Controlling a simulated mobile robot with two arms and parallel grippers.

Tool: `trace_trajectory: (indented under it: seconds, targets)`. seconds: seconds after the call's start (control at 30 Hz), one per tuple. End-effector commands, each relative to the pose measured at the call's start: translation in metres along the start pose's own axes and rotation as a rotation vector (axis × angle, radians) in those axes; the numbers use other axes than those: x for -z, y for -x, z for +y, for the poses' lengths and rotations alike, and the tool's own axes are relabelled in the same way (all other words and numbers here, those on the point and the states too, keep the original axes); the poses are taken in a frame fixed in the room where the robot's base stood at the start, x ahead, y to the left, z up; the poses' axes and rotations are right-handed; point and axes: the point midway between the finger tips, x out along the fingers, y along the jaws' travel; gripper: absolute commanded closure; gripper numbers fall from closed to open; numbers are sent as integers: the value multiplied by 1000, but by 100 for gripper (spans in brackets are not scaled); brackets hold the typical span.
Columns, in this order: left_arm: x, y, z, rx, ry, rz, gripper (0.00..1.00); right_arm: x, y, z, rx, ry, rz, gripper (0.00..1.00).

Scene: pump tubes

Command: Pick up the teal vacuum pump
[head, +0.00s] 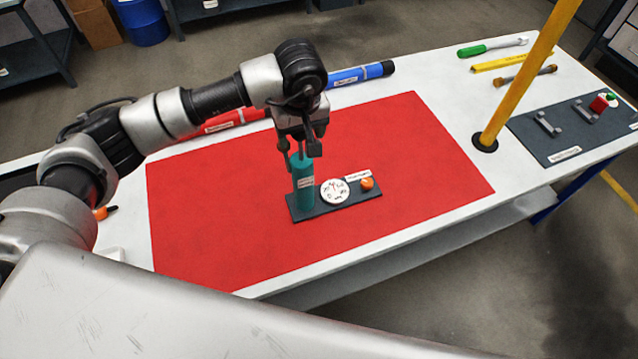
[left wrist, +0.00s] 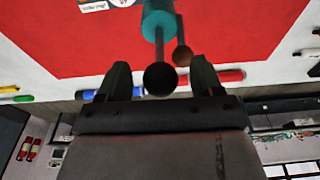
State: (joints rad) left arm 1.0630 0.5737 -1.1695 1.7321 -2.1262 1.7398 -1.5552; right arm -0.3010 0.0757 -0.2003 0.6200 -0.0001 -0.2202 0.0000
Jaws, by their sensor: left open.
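The teal vacuum pump (head: 304,188) stands upright on a dark base plate (head: 351,201) on the red mat (head: 230,210). In the left wrist view the pump (left wrist: 157,20) shows its teal body with a rod ending in a dark round knob (left wrist: 160,79). My left gripper (head: 302,152) is open and points down at the pump's top. In the left wrist view the knob appears between the fingers of this gripper (left wrist: 162,76), with no visible contact. The gripper hides the pump's top in the head view. My right gripper is not in view.
A white dial (head: 335,191) and an orange knob (head: 367,184) sit beside the pump on its base. A red tube (head: 228,121) and a blue tube (head: 350,76) lie behind the mat. A yellow post (head: 525,75) rises at the right. The mat's left part is clear.

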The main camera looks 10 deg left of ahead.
Motion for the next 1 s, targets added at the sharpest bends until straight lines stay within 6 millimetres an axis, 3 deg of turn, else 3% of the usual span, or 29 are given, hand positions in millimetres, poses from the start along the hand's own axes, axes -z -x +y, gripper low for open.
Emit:
trace_trajectory:
  seconds: [0.03, 0.2, 0.43, 0.87, 1.0]
  targets:
    - [0, -3, -1, 3, 1, -4, 34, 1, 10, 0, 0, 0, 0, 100]
    - [0, -22, 0, 1, 0, -1, 34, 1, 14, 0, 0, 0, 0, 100]
    - [0, -25, 0, -1, 0, 0, 34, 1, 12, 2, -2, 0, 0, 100]
    - [0, -24, 0, -2, 0, 0, 98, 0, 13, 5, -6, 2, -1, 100]
    - [0, -24, 0, -2, 0, 0, 100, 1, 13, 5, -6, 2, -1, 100]
